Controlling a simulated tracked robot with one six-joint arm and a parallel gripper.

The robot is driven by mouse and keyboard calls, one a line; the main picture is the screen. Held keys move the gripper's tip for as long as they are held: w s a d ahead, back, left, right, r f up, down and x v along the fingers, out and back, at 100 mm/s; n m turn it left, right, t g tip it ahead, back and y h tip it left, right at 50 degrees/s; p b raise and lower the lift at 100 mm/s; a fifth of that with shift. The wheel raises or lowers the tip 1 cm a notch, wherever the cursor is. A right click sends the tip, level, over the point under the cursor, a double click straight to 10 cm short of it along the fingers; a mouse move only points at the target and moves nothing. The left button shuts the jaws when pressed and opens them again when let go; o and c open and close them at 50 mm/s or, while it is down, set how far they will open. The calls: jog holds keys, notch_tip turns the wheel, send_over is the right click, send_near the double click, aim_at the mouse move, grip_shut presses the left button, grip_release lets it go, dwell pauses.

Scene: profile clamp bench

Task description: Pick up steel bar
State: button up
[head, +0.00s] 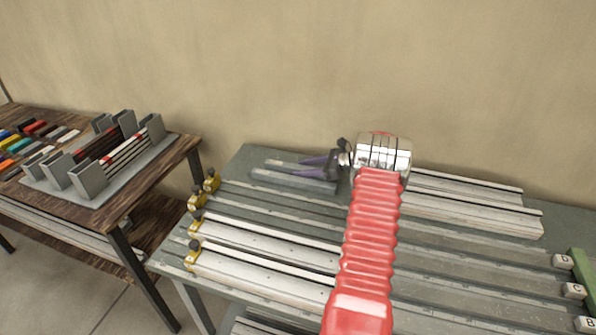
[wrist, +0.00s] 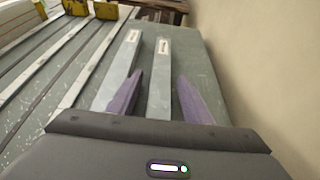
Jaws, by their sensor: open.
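Two grey metal bars lie side by side at the bench's back left; which is the steel bar I cannot tell. The near bar (head: 293,181) is the left bar in the wrist view (wrist: 118,72). The far bar (head: 277,163) is the right one in the wrist view (wrist: 161,85). Both carry a pale label, too small to read. My gripper (head: 303,167) has purple fingers, open and empty. In the wrist view (wrist: 160,74) the far bar shows between the fingers, and the left finger overlaps the near bar's edge. Height above the bars is unclear.
Long pale profiles (head: 262,237) lie in rows across the bench, with yellow clamps (head: 193,254) at their left ends. Lettered blocks (head: 574,290) stand at the right. A wooden table (head: 185,148) with a rack stands to the left. The wall is close behind.

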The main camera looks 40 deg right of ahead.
aim_at(304, 168)
grip_shut()
dwell(0.5)
jog(key=shift+r, duration=0.1)
notch_tip(304, 168, up, 10)
jog(key=shift+f, duration=0.1)
dwell(0.6)
dwell(0.4)
